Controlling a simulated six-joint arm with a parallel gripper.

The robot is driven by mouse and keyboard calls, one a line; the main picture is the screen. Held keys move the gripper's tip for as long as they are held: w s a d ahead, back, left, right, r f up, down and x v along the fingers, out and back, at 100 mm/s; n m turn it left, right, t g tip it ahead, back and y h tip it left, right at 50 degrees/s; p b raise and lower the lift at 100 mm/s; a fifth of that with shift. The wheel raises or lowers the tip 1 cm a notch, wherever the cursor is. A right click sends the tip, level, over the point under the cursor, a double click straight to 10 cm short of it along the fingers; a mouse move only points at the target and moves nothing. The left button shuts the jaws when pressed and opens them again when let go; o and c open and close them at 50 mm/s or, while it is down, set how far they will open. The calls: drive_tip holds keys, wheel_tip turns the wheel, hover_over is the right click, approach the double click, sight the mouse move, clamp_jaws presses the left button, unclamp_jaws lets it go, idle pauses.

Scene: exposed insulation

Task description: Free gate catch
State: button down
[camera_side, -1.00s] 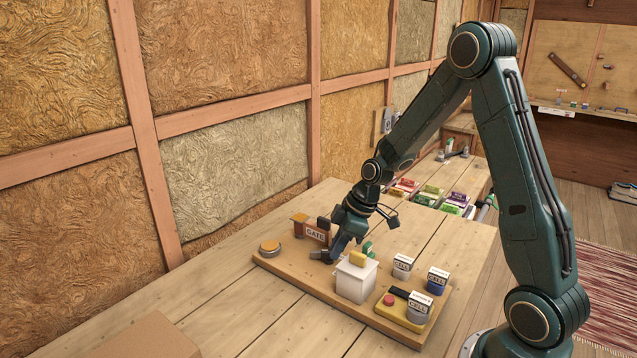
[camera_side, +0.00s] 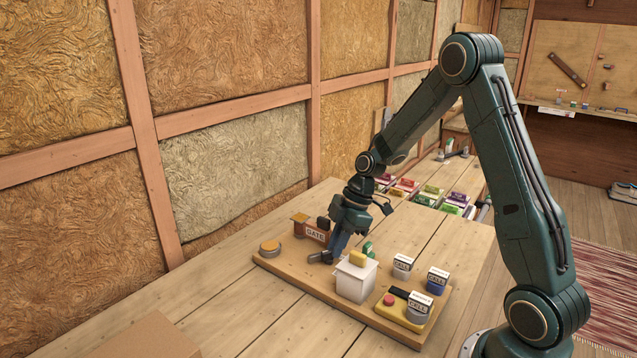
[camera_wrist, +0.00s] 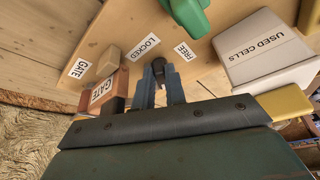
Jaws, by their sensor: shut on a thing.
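The gate catch shows as a dark knob (camera_wrist: 158,66) between my fingertips in the wrist view. It stands between the LOCKED label (camera_wrist: 145,46) and the FREE label (camera_wrist: 185,52), nearer LOCKED. My gripper (camera_wrist: 160,84) is shut on this knob; the fingers hide its lower part. In the side view my gripper (camera_side: 328,255) reaches down to the wooden board, between the gate block and the white box. The gate block (camera_side: 312,231), brown with a GATE label, stands behind and left of my gripper; it also shows in the wrist view (camera_wrist: 104,92).
The white USED CELLS box (camera_side: 356,282) with a yellow top stands close right of my gripper. A green piece (camera_wrist: 187,16) is near the FREE label. Several cells (camera_side: 402,266) and a yellow red-button unit (camera_side: 398,308) stand further right. A round orange button (camera_side: 270,248) is left.

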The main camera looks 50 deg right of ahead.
drive_tip(key=c, duration=1.4)
unclamp_jaws()
drive_tip(key=shift+c, duration=0.2)
drive_tip(key=v, duration=1.4)
drive_tip(key=shift+a, duration=0.1)
drive_tip(key=s+a+r+m+t+h, duration=0.1)
drive_tip(key=s+a+r+m+h, duration=0.1)
drive_tip(key=s+a+r+m, duration=0.5)
drive_tip(key=s+a+m+t+h, duration=0.2)
drive_tip(key=s+a+m, duration=0.3)
drive_tip(key=s, duration=0.8)
drive_tip(key=shift+s+a+r, duration=0.3)
drive_tip(key=shift+a+r, duration=0.05)
drive_tip(key=shift+a, duration=0.8)
